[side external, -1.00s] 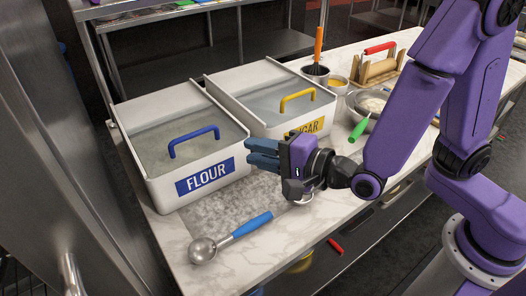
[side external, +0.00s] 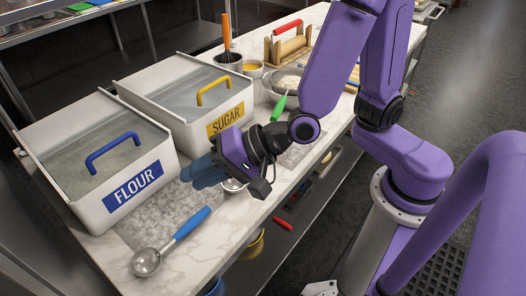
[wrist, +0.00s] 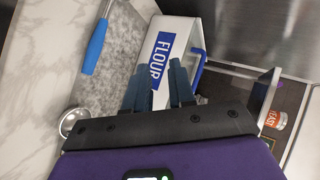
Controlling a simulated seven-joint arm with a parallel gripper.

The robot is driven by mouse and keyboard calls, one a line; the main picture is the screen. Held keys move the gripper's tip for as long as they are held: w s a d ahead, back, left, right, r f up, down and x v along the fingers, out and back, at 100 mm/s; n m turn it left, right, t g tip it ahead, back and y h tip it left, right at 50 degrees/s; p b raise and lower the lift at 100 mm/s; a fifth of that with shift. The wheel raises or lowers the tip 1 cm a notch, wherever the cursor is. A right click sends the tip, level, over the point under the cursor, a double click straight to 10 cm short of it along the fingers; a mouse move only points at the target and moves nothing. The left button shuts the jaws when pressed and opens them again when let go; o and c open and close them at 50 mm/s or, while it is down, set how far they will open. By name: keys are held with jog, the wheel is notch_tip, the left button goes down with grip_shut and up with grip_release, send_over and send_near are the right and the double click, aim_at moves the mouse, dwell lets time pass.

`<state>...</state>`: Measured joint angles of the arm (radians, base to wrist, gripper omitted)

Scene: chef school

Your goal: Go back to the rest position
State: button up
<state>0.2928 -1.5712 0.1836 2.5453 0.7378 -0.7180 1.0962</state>
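My gripper (side external: 204,171) hangs over the front of the marble counter, before the gap between the flour bin and the sugar bin. Its blue fingers point left in the side view. In the wrist view the two fingertips (wrist: 160,78) stand apart with nothing between them; the white flour bin (wrist: 188,28) and its label show behind. The flour bin (side external: 100,205) and sugar bin (side external: 180,128) are white, with clear lids. A metal scoop with a blue handle (side external: 192,222) lies on the counter, left of and below my gripper. A second metal scoop (side external: 233,186) is mostly hidden behind my gripper.
A lower shelf (side external: 235,279) runs under the counter's front edge.

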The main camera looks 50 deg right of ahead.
jog(key=s+d+n+g+h, duration=0.4)
jog(key=s+d+n, duration=0.3)
jog(key=d+n, duration=0.3)
jog(key=s+d+n+g+h, duration=0.3)
jog(key=s+d+n+g, duration=0.1)
jog(key=s+d+n, duration=0.4)
jog(key=d+n, duration=0.2)
jog(key=d, duration=0.2)
jog(key=shift+d+r+g+h, duration=0.2)
jog(key=shift+d+g+h, duration=0.1)
jog(key=shift+d+h, duration=0.1)
